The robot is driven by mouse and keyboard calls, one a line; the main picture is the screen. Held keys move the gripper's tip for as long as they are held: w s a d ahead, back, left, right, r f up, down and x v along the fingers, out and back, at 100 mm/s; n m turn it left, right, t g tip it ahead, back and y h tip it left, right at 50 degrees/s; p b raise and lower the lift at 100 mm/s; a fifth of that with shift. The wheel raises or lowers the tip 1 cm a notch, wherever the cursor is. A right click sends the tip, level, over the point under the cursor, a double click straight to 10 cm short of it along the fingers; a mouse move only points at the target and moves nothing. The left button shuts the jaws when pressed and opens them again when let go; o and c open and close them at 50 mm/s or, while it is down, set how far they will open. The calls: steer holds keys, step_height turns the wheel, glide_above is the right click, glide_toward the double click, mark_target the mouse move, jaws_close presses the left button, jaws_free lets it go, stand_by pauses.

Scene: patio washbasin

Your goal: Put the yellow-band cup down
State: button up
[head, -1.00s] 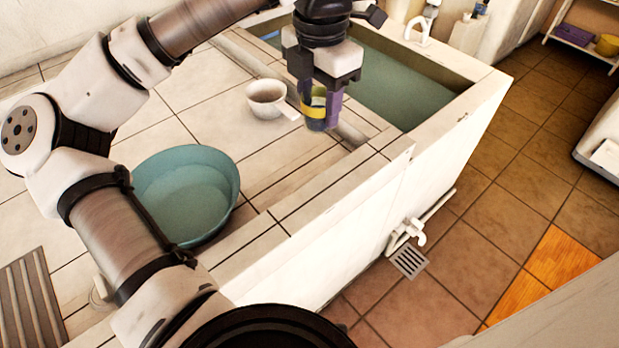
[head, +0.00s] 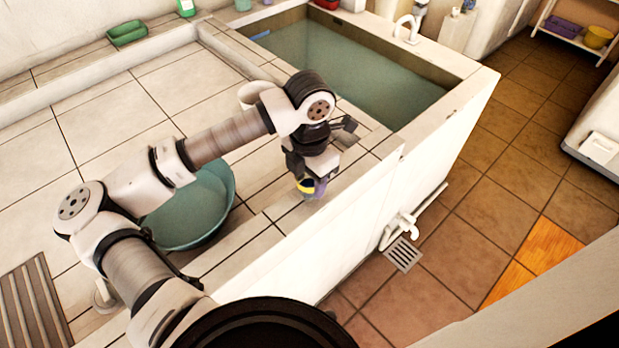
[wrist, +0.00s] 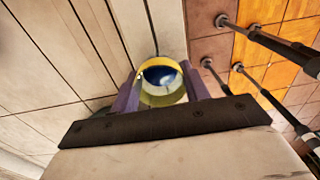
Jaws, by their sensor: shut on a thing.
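The yellow-band cup (head: 305,185) is blue with a yellow band and is largely hidden by my gripper in the head view. In the wrist view its yellow rim (wrist: 145,64) and blue inside show between two purple fingers. My gripper (head: 310,188) is shut on the cup and points down over the tiled counter (head: 255,228), close to its front edge. The cup looks roughly upright. I cannot tell whether its base touches the tiles.
A teal bowl (head: 200,222) stands left of my gripper, partly behind my arm. A white cup (head: 248,93) is mostly hidden behind the arm. A water-filled basin (head: 350,75) lies behind, and the floor drops away to the right.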

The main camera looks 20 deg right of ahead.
steer(key=shift+f, duration=0.55)
steer(key=shift+f+b, duration=0.2)
steer(key=shift+b, duration=0.1)
steer(key=o, duration=1)
steer(key=shift+r, duration=0.1)
step_height(320, 180, up, 12)
steer(key=shift+r+b, duration=0.15)
steer(key=shift+b, duration=0.85)
